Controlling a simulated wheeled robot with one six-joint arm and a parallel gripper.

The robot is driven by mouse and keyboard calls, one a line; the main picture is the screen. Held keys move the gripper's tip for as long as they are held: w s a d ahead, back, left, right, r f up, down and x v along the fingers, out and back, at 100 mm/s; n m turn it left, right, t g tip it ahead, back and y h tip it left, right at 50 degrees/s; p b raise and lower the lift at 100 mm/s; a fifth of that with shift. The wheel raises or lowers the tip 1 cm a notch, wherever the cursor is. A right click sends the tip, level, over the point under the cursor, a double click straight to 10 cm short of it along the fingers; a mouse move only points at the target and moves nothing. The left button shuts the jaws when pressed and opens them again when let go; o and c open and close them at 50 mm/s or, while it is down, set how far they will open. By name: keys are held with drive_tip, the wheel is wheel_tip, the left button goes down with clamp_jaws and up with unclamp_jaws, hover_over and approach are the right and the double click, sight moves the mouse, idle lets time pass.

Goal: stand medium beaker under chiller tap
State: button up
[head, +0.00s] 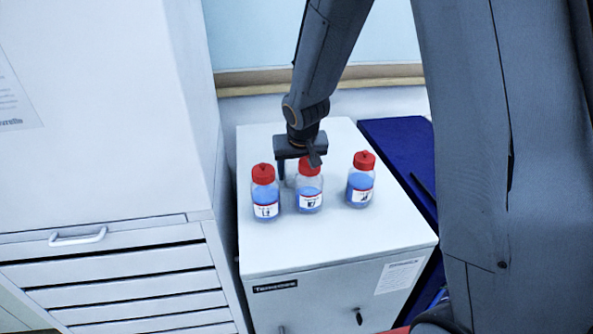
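No beaker shows in the head view. A white cabinet-like unit (334,267) stands in the middle, with small dark fittings (358,317) low on its front; I cannot tell whether these are taps. My gripper (298,168) points down over the unit's top, with its two fingers apart. One finger is between the left and middle bottles, and the other overlaps the middle bottle's red cap in the picture. It does not look closed on anything.
Three red-capped bottles with blue liquid stand on the unit: left (265,197), middle (309,193) and right (360,185). A white drawer cabinet (120,262) is close on the left. A dark blue surface (402,148) lies to the right, partly behind my arm.

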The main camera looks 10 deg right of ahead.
drive_tip(key=shift+o, duration=1.2)
drive_tip(key=shift+r, duration=0.1)
